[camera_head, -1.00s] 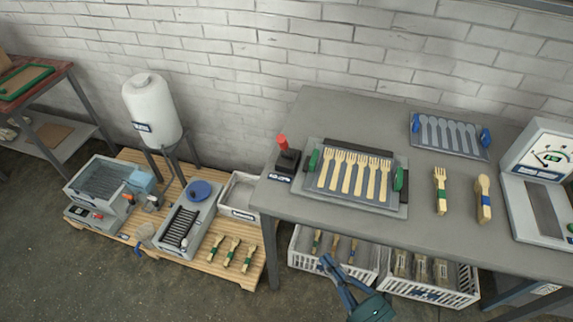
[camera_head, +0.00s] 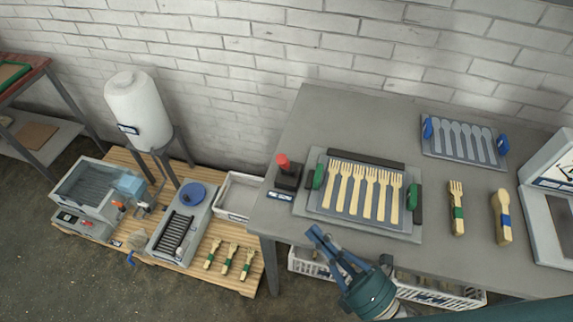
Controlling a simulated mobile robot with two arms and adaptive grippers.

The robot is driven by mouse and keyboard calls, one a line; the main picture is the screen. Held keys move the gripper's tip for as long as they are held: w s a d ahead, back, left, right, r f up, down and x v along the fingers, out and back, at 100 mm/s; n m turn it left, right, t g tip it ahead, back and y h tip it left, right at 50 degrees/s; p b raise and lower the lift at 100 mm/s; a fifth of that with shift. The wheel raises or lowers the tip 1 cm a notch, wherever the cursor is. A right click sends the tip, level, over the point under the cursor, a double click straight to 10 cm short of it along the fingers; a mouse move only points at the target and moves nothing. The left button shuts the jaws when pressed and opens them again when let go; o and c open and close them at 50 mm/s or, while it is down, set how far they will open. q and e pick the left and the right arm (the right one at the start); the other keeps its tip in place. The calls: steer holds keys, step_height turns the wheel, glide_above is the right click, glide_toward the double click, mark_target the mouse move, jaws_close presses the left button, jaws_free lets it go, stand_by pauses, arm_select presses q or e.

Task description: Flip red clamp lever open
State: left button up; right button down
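The red clamp lever (camera_head: 283,162) stands upright on a small dark block (camera_head: 288,178) near the left end of the grey table. A press plate (camera_head: 330,212) with a tray of several wooden forks (camera_head: 361,190) lies just right of it, with green handles at both sides. My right gripper (camera_head: 328,246) is at the table's front edge, in front of the plate. Its blue fingers are spread apart with nothing between them, below and right of the lever and apart from it. My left gripper is out of view.
A blue-handled tray of spoon shapes (camera_head: 463,140) lies at the back right. Bundled forks (camera_head: 457,208) and bundled spoons (camera_head: 501,216) lie on the table, with a gauge device (camera_head: 547,215) at the right edge. White crates (camera_head: 437,293) sit under the table.

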mark_target(285, 164)
steer(key=p+x, duration=0.3)
steer(key=x, duration=0.6)
steer(key=shift+w+r, duration=0.25)
steer(key=shift+w, duration=0.05)
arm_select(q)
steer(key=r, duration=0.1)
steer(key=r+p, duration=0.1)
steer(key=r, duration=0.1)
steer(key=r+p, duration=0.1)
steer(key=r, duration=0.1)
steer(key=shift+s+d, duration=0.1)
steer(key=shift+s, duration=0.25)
arm_select(e)
steer(key=w, duration=0.1)
steer(key=w+r, duration=0.1)
steer(key=w, duration=0.2)
steer(key=shift+a+r, duration=0.1)
steer(key=shift+r, duration=0.15)
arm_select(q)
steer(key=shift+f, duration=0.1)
